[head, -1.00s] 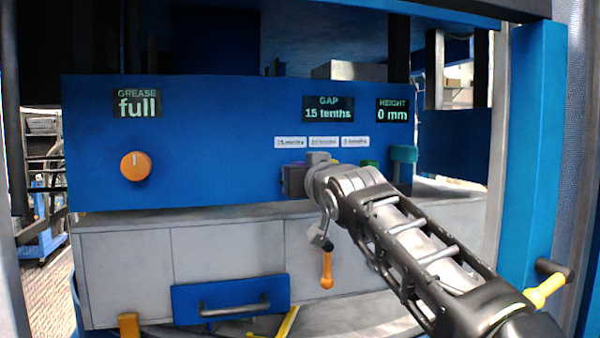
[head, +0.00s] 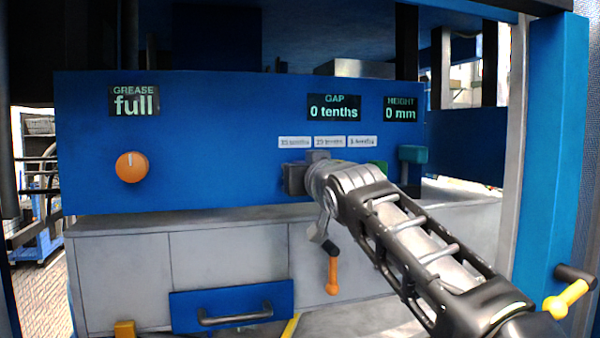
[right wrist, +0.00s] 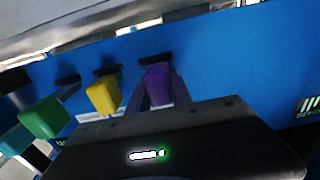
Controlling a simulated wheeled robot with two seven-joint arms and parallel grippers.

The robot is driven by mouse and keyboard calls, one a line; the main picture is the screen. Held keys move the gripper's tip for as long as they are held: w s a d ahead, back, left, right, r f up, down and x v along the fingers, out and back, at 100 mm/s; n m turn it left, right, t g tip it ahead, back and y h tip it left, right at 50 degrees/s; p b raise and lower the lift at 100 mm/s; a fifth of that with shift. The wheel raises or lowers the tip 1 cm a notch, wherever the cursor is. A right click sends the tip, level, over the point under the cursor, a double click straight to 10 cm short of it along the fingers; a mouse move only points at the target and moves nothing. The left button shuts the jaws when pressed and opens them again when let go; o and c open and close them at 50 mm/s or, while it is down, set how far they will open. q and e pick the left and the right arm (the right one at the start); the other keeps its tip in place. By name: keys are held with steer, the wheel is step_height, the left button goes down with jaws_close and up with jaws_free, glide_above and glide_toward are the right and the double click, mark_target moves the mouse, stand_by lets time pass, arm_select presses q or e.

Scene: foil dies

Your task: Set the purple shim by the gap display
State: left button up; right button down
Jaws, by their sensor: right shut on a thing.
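The purple shim (right wrist: 157,83) shows in the right wrist view as a purple tab in front of a dark slot in the blue panel. My right gripper (right wrist: 160,96) is shut on it, one finger on each side. I cannot tell how far the shim sits in its slot. In the head view my right arm hides the purple shim. The gap display (head: 334,107) reads 0 tenths, above a row of small white labels (head: 329,142). My left gripper is not in view.
A yellow shim (right wrist: 103,95) and a green shim (right wrist: 46,117) stick out beside the purple one. A teal knob (head: 412,155) is right of them. The grease display (head: 134,101) reads full, above an orange knob (head: 132,167). The height display (head: 402,109) reads 0 mm. An orange-handled lever (head: 332,275) hangs below.

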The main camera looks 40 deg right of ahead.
steer(key=shift+s, duration=0.1)
steer(key=c, duration=1.2)
jaws_free()
steer(key=shift+o, duration=0.2)
steer(key=shift+f, duration=0.1)
steer(key=shift+s+a, duration=0.1)
steer(key=shift+s, duration=0.1)
steer(key=b+v, duration=0.3)
steer(key=v, duration=0.4)
steer(key=shift+s, duration=0.1)
